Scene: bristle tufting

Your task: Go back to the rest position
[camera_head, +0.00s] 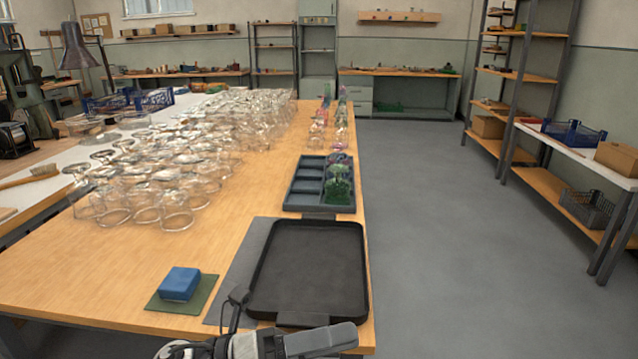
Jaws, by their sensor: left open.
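My left gripper (318,341) shows at the bottom edge of the head view, in front of the near rim of a black tray. It is open and I see nothing held in it. The black tray (308,265) is empty and lies on a dark grey mat (238,275) at the table's right side. Behind it, a dark compartment tray (304,190) holds a green bristly bundle (338,186) in its right part. My right gripper is not in view.
Many clear glasses (176,208) crowd the wooden table's (120,270) left and middle. A blue block (179,284) sits on a green mat (205,296) at the front. Small pinkish and clear vessels (340,128) stand farther back. Floor (430,230) to the right is clear.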

